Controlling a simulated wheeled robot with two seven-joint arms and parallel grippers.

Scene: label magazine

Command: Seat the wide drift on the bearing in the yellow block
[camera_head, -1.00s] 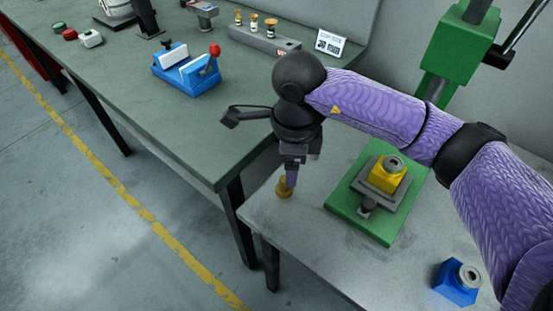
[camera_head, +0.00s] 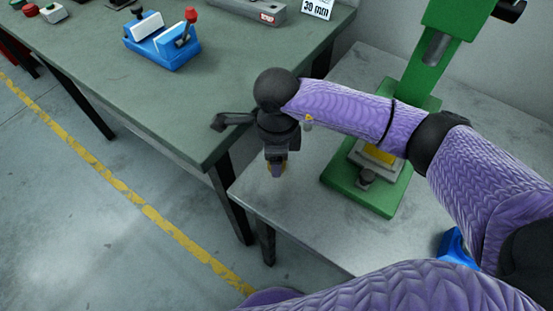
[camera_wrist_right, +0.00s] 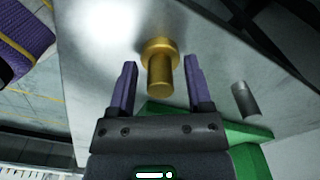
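The wide drift (camera_wrist_right: 160,72) is a brass piece with a wide round collar and a narrower stem. It stands stem up on the grey press table, near its corner; in the head view its low part (camera_head: 277,170) shows under my right gripper (camera_head: 276,160). In the right wrist view the right gripper (camera_wrist_right: 160,66) is open, its purple fingers either side of the stem with gaps. The yellow block (camera_head: 379,153) sits on the green press base (camera_head: 388,200), mostly hidden behind my right arm; its bearing is hidden. My left gripper is not in view.
The green press column (camera_head: 412,75) with its grey ram (camera_head: 437,47) rises behind the block. A blue block (camera_head: 452,243) is partly hidden at the lower right. A blue vise (camera_head: 163,45) stands on the green bench. A short grey cylinder (camera_wrist_right: 244,100) shows in the wrist view.

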